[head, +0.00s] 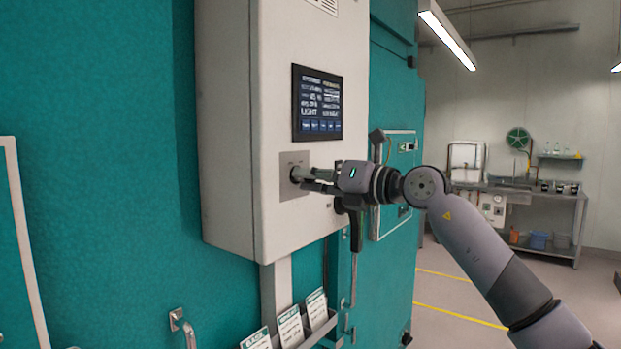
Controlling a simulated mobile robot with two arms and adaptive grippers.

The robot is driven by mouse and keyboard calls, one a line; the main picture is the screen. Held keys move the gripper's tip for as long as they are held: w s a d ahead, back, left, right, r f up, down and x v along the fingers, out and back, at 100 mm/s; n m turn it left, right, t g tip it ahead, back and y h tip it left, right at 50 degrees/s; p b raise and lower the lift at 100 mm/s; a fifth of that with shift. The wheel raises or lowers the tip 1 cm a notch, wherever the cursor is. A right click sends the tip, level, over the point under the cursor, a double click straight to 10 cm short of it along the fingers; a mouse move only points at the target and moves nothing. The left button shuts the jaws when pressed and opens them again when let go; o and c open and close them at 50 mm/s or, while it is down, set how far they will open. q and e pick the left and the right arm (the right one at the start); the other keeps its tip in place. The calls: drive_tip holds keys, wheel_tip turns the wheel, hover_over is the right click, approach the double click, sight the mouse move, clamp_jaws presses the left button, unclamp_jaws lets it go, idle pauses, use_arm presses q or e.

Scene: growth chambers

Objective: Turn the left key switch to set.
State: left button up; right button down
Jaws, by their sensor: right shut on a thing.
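The key switch (296,174) sits on a small grey plate (289,190) low on the front of a pale control box (292,228). My right gripper (304,174) reaches in from the right and is shut on the key switch. Its fingers cover most of the switch, so I cannot read which way it points. The markings on the plate are too small to read. My left gripper is not in view.
A dark display screen (317,104) is just above the switch plate. Below the box, a rack holds several white cards (290,327). Teal chamber walls (95,150) surround the box. A sink bench (525,195) stands far right, with open floor before it.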

drive_tip(key=shift+r, duration=0.1)
drive_tip(key=c, duration=1.8)
unclamp_jaws()
drive_tip(key=shift+w, duration=0.1)
drive_tip(key=v, duration=1.2)
